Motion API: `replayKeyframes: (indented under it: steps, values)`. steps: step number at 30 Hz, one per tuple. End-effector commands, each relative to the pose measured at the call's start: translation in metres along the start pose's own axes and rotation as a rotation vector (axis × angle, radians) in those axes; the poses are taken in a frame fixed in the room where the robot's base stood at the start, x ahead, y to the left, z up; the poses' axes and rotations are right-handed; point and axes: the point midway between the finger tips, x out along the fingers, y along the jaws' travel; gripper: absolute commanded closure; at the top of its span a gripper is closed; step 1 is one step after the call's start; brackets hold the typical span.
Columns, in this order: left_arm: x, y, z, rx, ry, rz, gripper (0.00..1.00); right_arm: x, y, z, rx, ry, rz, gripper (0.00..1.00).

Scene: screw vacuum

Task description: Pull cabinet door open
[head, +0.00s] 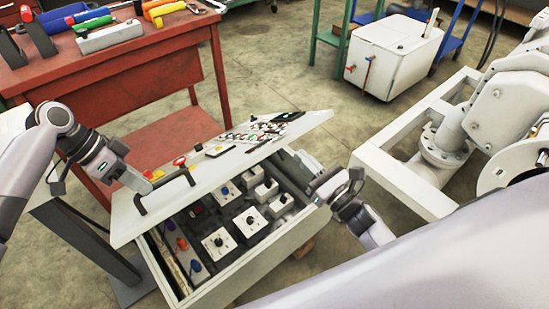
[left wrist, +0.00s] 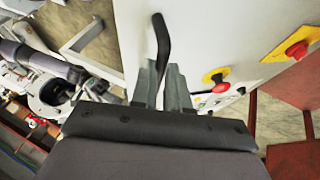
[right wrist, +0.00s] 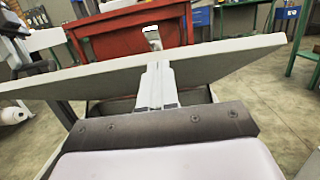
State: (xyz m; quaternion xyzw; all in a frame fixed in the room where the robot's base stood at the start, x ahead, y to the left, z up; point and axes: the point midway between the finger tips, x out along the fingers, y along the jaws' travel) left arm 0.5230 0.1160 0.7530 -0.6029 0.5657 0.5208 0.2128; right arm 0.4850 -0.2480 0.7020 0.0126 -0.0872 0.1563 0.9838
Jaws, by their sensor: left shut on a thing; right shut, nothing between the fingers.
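The white cabinet door (head: 207,172) stands partly open and slanted above the cabinet box (head: 238,268). Switches and knobs show inside the box. My left gripper (head: 138,186) is shut on the black door handle (head: 166,196); in the left wrist view the handle (left wrist: 161,42) rises from between the fingers (left wrist: 163,85). My right gripper (head: 318,190) is shut and empty at the right side of the opening. In the right wrist view its closed fingers (right wrist: 158,85) are at the door's edge (right wrist: 235,60); I cannot tell whether they touch it.
A red workbench (head: 120,67) with tools stands behind at the left. A white box-shaped unit (head: 393,55) stands at the back right. White pipe machinery (head: 470,130) on a frame is at the right. Open floor (head: 275,70) lies behind the cabinet.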

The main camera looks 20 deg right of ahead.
Motion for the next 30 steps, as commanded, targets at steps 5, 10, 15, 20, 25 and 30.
replayKeyframes:
  steps: [5, 10, 15, 20, 25, 30]
  values:
    - [0.002, -0.012, 0.007, -0.016, -0.003, -0.04, 1.0, 0.024, 0.0, 0.012, -0.004, -0.002, 0.002, 1.0]
    - [0.002, -0.012, 0.007, -0.016, -0.003, -0.04, 1.0, 0.036, 0.0, 0.023, -0.001, 0.0, 0.001, 1.0]
    - [0.002, -0.012, 0.007, -0.016, -0.003, -0.04, 1.0, 0.039, 0.0, 0.027, 0.0, 0.001, 0.0, 1.0]
    - [0.002, -0.012, 0.007, -0.016, -0.003, -0.04, 1.0, 0.039, 0.0, 0.027, 0.0, 0.001, -0.001, 1.0]
    - [0.002, -0.012, 0.007, -0.016, -0.002, -0.04, 1.0, 0.042, 0.0, 0.029, -0.001, 0.0, 0.0, 1.0]
    - [0.003, -0.012, 0.007, -0.016, -0.004, -0.039, 1.0, 0.059, 0.0, 0.045, -0.002, -0.003, 0.002, 1.0]
